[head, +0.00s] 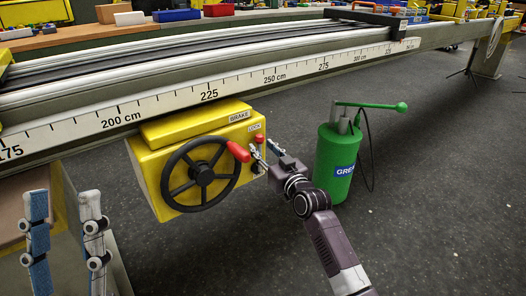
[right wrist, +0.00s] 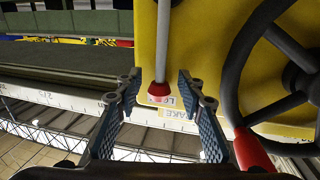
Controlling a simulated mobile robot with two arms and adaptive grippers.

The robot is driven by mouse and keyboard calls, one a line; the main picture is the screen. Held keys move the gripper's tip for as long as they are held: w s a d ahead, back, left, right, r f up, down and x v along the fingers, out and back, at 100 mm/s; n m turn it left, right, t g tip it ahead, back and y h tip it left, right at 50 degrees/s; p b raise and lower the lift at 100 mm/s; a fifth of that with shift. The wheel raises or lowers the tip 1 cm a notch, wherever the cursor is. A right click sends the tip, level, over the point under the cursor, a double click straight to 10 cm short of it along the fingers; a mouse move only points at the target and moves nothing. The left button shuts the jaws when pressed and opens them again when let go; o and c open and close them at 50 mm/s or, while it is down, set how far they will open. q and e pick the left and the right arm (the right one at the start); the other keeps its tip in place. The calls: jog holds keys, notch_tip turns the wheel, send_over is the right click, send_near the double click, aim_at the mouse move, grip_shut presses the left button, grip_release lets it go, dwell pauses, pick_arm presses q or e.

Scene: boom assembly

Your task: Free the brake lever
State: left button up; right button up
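The brake lever (right wrist: 164,45) is a grey rod with a red knob. It stands against the yellow brake box (head: 195,120), and its red knob (head: 259,139) is just below the LOCK label. My right gripper (head: 262,152) is at the right side of the box face. In the right wrist view (right wrist: 158,88) its two fingers are open, one each side of the knob, with gaps on both sides. The contact depth is unclear. My left gripper (head: 65,197) is open and empty at the lower left, apart from the box.
A black handwheel (head: 201,173) with a red handle (head: 238,151) is left of the lever, close by. A green cylinder (head: 333,163) with a pump handle stands on the floor at the right. The scaled boom (head: 240,85) runs above the box.

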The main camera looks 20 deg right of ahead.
jog(key=shift+w, duration=0.2)
jog(key=shift+c, duration=0.4)
grip_shut()
